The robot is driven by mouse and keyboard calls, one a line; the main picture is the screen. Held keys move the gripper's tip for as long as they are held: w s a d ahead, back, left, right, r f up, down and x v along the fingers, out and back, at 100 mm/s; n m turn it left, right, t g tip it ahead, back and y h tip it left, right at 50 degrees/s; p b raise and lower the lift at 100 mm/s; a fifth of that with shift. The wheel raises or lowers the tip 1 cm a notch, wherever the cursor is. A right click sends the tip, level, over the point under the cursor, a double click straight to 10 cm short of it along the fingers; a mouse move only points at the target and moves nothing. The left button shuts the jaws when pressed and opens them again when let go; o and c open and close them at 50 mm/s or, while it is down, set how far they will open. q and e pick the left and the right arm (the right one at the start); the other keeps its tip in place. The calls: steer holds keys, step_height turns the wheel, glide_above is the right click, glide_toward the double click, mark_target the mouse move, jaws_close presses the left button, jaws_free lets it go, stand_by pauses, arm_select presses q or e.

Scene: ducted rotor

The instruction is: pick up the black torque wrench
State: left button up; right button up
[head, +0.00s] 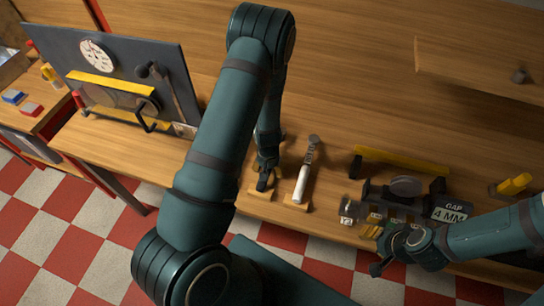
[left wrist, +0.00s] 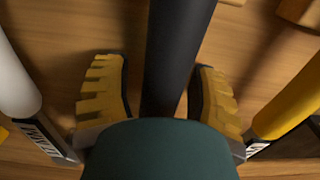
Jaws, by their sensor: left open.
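The black torque wrench (left wrist: 178,45) shows as a dark handle running up the middle of the left wrist view. In the head view a short dark part of it (head: 262,184) shows at a wooden rest; my left arm hides the rest. My left gripper (head: 267,170) is over this handle. In the left wrist view its two yellow-padded fingers (left wrist: 160,85) are open, one on each side of the handle, with gaps visible. My right gripper (head: 385,260) is at the lower right by the bench's front edge; its jaws are unclear.
A white-handled wrench (head: 301,184) lies beside the black one and also shows in the left wrist view (left wrist: 15,75). A yellow handle (left wrist: 290,105) is on the other side. A gap gauge sign (head: 450,212) and a dark panel (head: 120,70) stand on the wooden bench.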

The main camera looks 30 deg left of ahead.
arm_select(q)
jaws_close()
steer(key=shift+r, duration=0.15)
